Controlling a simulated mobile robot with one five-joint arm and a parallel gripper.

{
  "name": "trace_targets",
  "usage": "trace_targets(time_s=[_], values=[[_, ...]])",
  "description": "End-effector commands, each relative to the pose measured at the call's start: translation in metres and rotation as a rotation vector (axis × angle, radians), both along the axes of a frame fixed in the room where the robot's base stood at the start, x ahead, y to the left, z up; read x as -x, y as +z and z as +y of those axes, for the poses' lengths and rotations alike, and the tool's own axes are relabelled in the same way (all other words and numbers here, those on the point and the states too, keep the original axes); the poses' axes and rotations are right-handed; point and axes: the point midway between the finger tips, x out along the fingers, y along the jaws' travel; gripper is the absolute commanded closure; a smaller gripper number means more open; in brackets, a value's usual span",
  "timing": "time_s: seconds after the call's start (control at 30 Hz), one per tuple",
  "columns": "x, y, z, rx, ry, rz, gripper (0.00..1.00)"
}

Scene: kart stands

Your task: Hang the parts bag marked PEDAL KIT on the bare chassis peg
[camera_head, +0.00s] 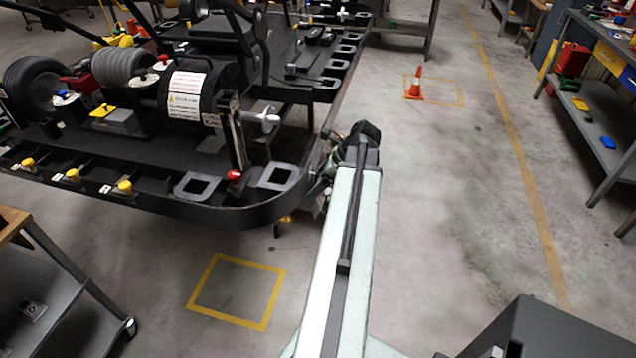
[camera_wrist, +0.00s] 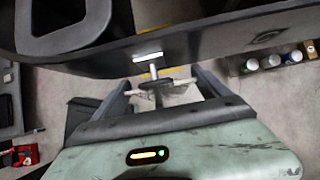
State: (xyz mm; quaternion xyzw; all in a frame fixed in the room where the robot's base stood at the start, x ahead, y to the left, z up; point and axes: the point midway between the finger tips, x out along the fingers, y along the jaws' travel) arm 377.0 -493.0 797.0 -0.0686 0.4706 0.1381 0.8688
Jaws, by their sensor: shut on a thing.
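My gripper (camera_wrist: 162,84) reaches toward the underside edge of the black kart chassis (camera_wrist: 70,62). It is shut on a small pale crosspiece with a dark middle (camera_wrist: 156,86), which seems to be the top of the parts bag. The rest of the bag is hidden and no PEDAL KIT marking can be read. A short metal peg (camera_wrist: 154,69) below a white label (camera_wrist: 148,57) stands out from the chassis edge, right by the crosspiece. I cannot tell whether they touch. In the head view the chassis rim (camera_head: 225,215) lies left of my arm, which hides my gripper.
Yellow-capped pegs (camera_head: 124,187) line the near rim. A yellow floor square (camera_head: 238,290) lies below. An orange cone (camera_head: 414,84) stands on open floor right of the chassis. Shelving (camera_head: 600,150) is at right, a cart (camera_head: 60,285) at lower left. Several small containers (camera_wrist: 271,61) show in the wrist view.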

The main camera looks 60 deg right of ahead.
Motion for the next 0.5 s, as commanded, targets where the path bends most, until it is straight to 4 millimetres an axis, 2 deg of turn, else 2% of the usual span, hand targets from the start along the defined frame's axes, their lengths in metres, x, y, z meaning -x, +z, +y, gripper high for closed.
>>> trace_targets(time_s=[0.27, 0.3, 0.33, 0.5], values=[[0.0004, 0.0001, -0.0002, -0.001, -0.001, 0.000, 0.80], [0.0003, 0.0001, -0.0003, -0.001, -0.001, 0.000, 0.08], [0.0005, 0.0001, -0.0004, -0.001, -0.001, 0.000, 0.00], [0.0007, 0.0001, -0.0004, 0.000, -0.001, 0.000, 0.00]])
